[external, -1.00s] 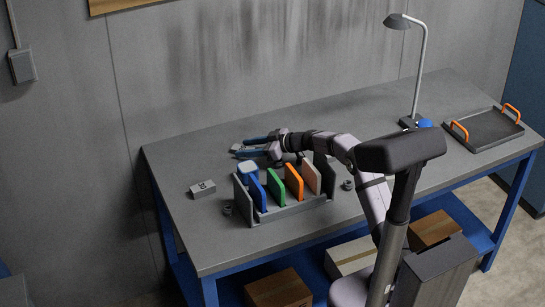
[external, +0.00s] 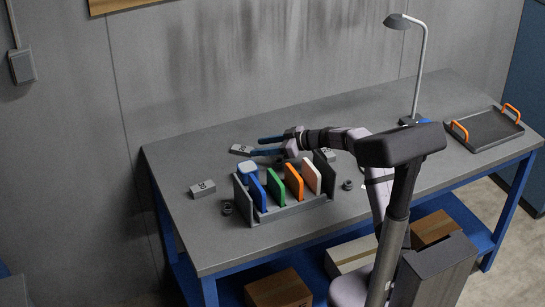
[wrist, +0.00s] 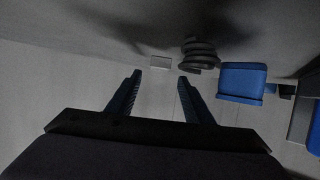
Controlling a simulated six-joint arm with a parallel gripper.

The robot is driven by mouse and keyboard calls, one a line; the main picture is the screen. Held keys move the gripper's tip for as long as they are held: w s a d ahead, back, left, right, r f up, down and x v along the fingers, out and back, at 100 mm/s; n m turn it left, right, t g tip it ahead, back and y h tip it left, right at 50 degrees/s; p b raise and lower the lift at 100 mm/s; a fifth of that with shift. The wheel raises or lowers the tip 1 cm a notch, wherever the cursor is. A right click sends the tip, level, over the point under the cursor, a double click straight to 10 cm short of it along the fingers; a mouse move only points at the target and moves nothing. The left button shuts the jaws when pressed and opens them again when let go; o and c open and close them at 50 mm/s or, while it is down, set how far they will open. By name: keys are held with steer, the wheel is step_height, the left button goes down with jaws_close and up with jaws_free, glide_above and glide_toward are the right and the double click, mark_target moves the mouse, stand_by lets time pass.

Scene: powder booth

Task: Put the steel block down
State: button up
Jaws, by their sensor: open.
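A grey steel block (external: 242,150) with dark marking lies flat on the bench, near its back edge. My gripper (external: 258,146) is open, with its two blue fingers pointing left toward this block, just right of it. In the wrist view the open fingers (wrist: 159,82) have nothing between them, and a small pale block (wrist: 160,63) shows beyond the tips. Another marked grey block (external: 203,189) lies at the left of the bench. A third pale block (external: 328,155) is partly hidden behind the rack.
A dark rack (external: 290,211) holds upright blue, green, orange and pale plates in front of my gripper. Dark round pieces lie beside it (external: 227,207) and (external: 347,185). A lamp (external: 419,80) and a tray with orange handles (external: 484,130) stand right. The bench's front left is clear.

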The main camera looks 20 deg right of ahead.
steer(key=b+v, duration=0.1)
steer(key=v, duration=0.5)
steer(key=shift+r, duration=0.1)
